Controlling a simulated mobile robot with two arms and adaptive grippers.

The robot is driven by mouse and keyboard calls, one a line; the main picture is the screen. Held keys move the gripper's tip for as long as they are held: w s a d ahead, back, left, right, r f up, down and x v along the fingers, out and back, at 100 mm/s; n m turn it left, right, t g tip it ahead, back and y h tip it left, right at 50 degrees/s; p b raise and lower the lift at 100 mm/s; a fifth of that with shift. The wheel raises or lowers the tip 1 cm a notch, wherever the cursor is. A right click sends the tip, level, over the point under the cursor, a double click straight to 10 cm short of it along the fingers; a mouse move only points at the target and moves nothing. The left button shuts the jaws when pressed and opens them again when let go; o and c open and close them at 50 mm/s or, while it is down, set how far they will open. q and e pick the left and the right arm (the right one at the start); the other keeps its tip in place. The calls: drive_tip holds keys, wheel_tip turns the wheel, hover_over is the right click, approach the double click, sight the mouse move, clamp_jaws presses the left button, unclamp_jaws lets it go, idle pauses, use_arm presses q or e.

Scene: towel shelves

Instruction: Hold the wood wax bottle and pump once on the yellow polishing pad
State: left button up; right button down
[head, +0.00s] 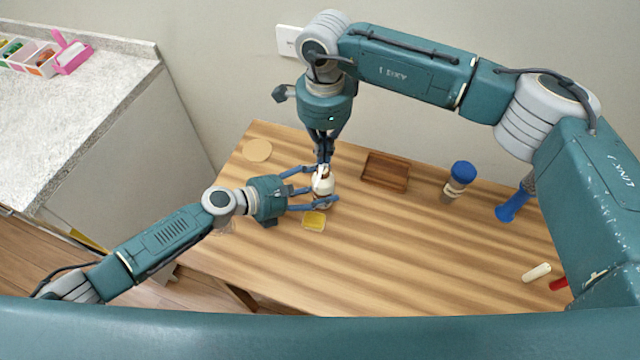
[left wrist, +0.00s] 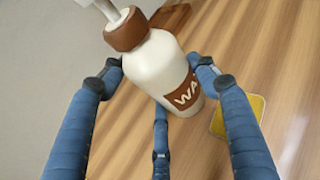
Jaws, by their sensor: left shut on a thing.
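The white wood wax bottle (head: 323,184) with a brown collar stands over the wooden table. In the left wrist view the bottle (left wrist: 160,68) looks tilted and shows part of a brown label. My left gripper (head: 320,187) is shut around the bottle's body, with blue fingers on both sides. My right gripper (head: 324,158) points down right above the bottle, its fingertips together at the pump top. Whether they touch the pump is unclear. The yellow polishing pad (head: 314,220) lies on the table just in front of the bottle. It also shows in the left wrist view (left wrist: 240,115).
A brown wooden tray (head: 385,172) lies right of the bottle. A blue-topped container (head: 460,174) and a blue object (head: 512,206) stand farther right. A round tan disc (head: 257,150) lies back left. A cream cylinder (head: 537,272) lies front right. The table's front middle is clear.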

drive_tip(key=shift+f, duration=1)
drive_tip(key=shift+r, duration=1.6)
drive_tip(key=shift+r, duration=0.15)
use_arm(q)
drive_tip(key=shift+s+f, duration=0.1)
use_arm(e)
wheel_tip(320, 180, up, 6)
drive_tip(key=shift+f, duration=0.1)
idle(1.3)
use_arm(q)
drive_tip(key=o, duration=1.4)
